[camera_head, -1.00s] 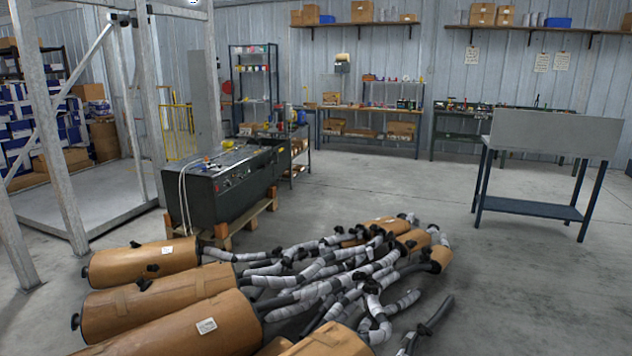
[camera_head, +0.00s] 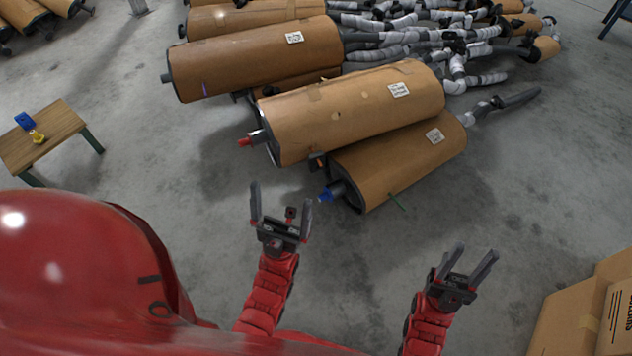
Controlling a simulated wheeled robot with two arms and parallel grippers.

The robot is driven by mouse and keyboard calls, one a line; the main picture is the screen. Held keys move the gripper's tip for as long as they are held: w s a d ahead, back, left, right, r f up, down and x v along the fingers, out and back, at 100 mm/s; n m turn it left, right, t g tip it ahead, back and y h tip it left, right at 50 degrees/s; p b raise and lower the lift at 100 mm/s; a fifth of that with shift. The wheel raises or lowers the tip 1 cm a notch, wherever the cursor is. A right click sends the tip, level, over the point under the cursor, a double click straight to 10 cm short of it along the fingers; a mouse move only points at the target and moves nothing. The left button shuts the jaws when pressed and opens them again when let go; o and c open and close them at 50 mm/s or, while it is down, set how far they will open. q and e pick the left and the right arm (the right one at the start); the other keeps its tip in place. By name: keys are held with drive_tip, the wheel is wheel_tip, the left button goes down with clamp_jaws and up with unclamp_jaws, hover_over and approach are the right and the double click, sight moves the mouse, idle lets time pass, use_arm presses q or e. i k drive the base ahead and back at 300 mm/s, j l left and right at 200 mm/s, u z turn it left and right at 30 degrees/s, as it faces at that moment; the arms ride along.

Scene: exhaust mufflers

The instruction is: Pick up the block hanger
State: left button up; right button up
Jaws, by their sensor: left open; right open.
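No part is plainly marked as the block hanger. A red piece (camera_head: 245,141) sits on the end of one brown muffler (camera_head: 350,110), and a blue piece (camera_head: 326,194) on the end of the lower muffler (camera_head: 400,160). A small blue item (camera_head: 25,121) and a yellow item (camera_head: 37,137) lie on a small wooden table at the left. My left gripper (camera_head: 281,198) is open and empty, its fingers up, short of the muffler ends. My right gripper (camera_head: 476,253) is open and empty, further right over bare floor.
The small wooden table (camera_head: 60,125) stands at the left. More wrapped mufflers (camera_head: 255,60) with grey-white pipes lie across the floor at the top. A cardboard box (camera_head: 575,315) is at the lower right. Grey floor (camera_head: 560,200) is clear at the right.

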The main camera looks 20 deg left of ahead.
sight(24, 121)
drive_tip(key=k+u, duration=0.1)
drive_tip(key=k, duration=0.5)
drive_tip(key=k+j+u, duration=0.15)
drive_tip(key=k, duration=0.45)
drive_tip(key=u, duration=0.4)
drive_tip(key=i+j+u, duration=0.1)
drive_tip(key=u, duration=0.7)
drive_tip(key=i+u, duration=0.15)
drive_tip(key=u, duration=0.65)
drive_tip(key=i+l, duration=0.8)
drive_tip(key=i, duration=0.2)
drive_tip(key=i+l+u, duration=0.1)
drive_tip(key=i+l, duration=0.7)
drive_tip(key=i, duration=0.2)
